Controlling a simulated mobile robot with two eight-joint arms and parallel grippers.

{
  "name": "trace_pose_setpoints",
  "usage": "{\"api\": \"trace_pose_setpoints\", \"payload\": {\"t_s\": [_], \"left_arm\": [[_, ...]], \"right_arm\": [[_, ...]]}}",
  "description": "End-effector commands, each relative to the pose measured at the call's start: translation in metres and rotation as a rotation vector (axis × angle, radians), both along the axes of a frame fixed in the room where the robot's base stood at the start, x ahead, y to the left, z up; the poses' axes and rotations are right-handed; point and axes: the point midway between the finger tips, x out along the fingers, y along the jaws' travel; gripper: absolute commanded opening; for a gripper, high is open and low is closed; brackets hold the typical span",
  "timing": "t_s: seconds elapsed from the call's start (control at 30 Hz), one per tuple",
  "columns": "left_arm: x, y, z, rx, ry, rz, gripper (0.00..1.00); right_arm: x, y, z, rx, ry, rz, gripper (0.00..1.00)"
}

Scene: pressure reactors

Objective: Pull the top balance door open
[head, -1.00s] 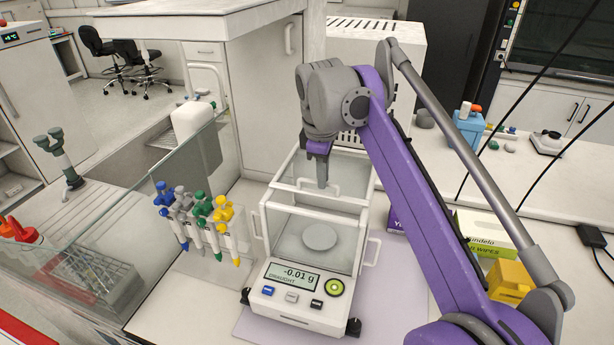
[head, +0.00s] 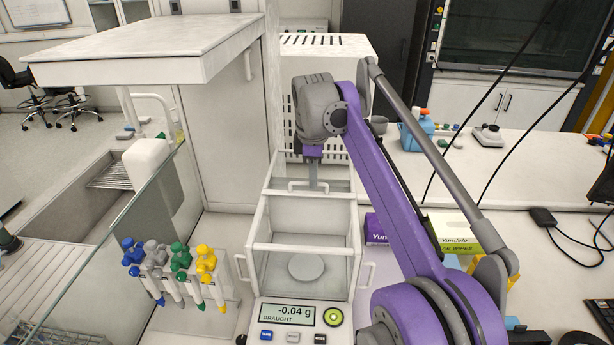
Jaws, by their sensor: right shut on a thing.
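The balance (head: 305,253) stands on the bench in the middle of the head view, with a clear draught shield and a round pan (head: 306,268) inside. Its display reads -0.04 g with DRAUGHT. The top door (head: 336,184) is a clear framed panel set back from the shield's front top edge and reaching behind the chamber. The front part of the top looks uncovered. My right gripper (head: 313,184) points down at the white top door handle (head: 296,186) and is shut on it. The fingertips are small and partly hard to make out. My left gripper is not in view.
A pipette rack (head: 222,310) with several coloured pipettes stands left of the balance, beside a glass panel (head: 130,235). A vented white box (head: 350,55) stands behind. Wipes boxes (head: 462,236) are on the right, partly behind my arm.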

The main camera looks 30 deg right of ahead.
Motion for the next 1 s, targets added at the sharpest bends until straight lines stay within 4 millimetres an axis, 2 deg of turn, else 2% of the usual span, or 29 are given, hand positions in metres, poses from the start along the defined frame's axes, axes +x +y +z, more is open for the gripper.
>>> {"api": "trace_pose_setpoints", "payload": {"t_s": [0.27, 0.3, 0.47, 1.0], "left_arm": [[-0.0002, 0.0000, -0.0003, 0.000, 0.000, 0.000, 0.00], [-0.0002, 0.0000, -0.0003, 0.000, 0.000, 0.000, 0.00], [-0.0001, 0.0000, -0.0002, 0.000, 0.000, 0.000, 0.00], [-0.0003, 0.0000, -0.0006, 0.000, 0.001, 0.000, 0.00]], "right_arm": [[0.0006, 0.0010, -0.0006, 0.004, -0.001, 0.001, 0.00], [0.0006, 0.0010, -0.0006, 0.003, -0.001, 0.001, 0.14], [0.0005, 0.0007, -0.0005, 0.003, -0.001, 0.001, 0.43], [0.0002, 0.0021, -0.0005, 0.001, 0.000, 0.000, 0.43]]}}
